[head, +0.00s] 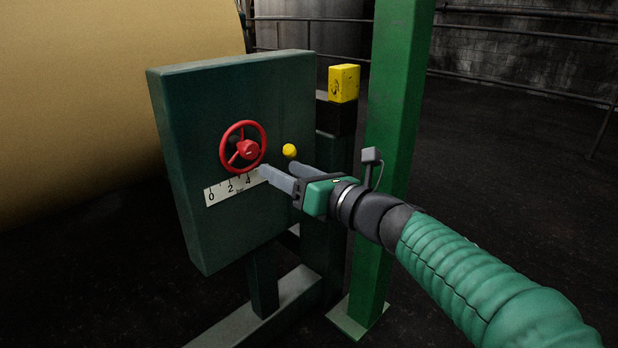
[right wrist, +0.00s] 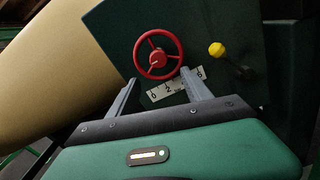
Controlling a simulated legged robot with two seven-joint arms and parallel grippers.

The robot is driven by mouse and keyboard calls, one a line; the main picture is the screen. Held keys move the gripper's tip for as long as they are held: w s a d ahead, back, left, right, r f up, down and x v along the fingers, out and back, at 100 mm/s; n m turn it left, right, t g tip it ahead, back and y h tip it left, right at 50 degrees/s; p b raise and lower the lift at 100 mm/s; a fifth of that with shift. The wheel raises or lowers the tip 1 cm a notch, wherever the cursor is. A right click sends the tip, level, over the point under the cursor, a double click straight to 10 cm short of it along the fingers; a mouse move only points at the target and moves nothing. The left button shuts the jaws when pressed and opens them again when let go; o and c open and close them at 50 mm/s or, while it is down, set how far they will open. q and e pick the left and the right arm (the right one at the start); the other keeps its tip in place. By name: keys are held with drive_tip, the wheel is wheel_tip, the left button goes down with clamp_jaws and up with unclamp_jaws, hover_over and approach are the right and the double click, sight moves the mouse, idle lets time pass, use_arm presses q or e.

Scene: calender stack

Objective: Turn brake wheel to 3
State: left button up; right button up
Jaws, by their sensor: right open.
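The red brake wheel (head: 243,147) is on the front of a dark green panel box (head: 180,110). It has a round rim, spokes and a red hub. A white scale (head: 215,193) marked 0, 2, 4 is fixed under it; I cannot make out a pointer. My right gripper (head: 277,171) is open and empty, just below and right of the wheel in the head view. In the right wrist view, the wheel (right wrist: 159,54) is ahead of and between the open fingers (right wrist: 159,92), apart from them as far as I can tell. My left gripper is not in view.
A yellow-knobbed lever (head: 289,150) sticks out right of the wheel, close to my right fingers. A green post (head: 394,110) stands behind my right gripper. A yellow box (head: 344,83) is beside the panel. A large tan roll (head: 80,100) fills the left. Floor at right is clear.

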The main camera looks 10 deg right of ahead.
drive_tip(key=p+v, duration=0.1)
drive_tip(key=v, duration=0.6)
